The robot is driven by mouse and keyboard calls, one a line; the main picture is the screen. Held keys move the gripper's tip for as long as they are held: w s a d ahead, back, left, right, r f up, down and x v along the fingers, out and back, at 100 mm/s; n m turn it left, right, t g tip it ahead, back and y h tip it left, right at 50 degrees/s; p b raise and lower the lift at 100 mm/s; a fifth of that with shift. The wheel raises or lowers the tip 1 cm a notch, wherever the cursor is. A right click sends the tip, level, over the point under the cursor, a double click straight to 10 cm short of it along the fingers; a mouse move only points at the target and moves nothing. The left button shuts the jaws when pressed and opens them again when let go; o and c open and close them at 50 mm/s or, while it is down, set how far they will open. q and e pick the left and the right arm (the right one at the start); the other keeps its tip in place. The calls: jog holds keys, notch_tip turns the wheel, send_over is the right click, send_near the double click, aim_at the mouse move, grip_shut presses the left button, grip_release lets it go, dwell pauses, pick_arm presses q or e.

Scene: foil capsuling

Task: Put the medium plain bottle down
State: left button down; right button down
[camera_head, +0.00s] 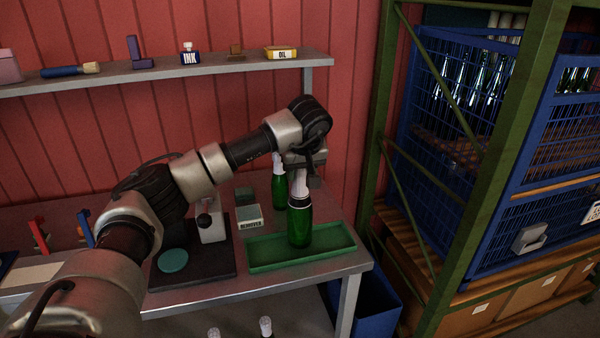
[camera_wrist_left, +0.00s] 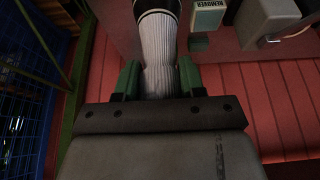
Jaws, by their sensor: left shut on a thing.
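The medium plain bottle (camera_head: 300,224) is dark green with a pale foil on its neck and no label that I can see. It is upright over the green tray (camera_head: 335,245); I cannot tell whether its base touches the tray. My left gripper (camera_head: 302,170) is above it and shut on its pale neck. In the left wrist view the fingers of my left gripper (camera_wrist_left: 157,80) press both sides of the pale neck (camera_wrist_left: 157,45). My right gripper is in neither view.
A second green bottle (camera_head: 279,188) with a pale neck stands close behind. A remover box (camera_head: 250,217) and a black-based press (camera_head: 210,222) are to the left. A shelf (camera_head: 200,72) runs above, and a green rack (camera_head: 510,140) with blue crates stands at right.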

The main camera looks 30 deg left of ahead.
pick_arm(q)
jog(key=shift+f, duration=0.65)
jog(key=shift+a+f, duration=0.1)
jog(key=shift+f, duration=0.1)
jog(key=c, duration=0.7)
grip_release()
jog(key=shift+s, duration=0.1)
jog(key=shift+o, duration=0.2)
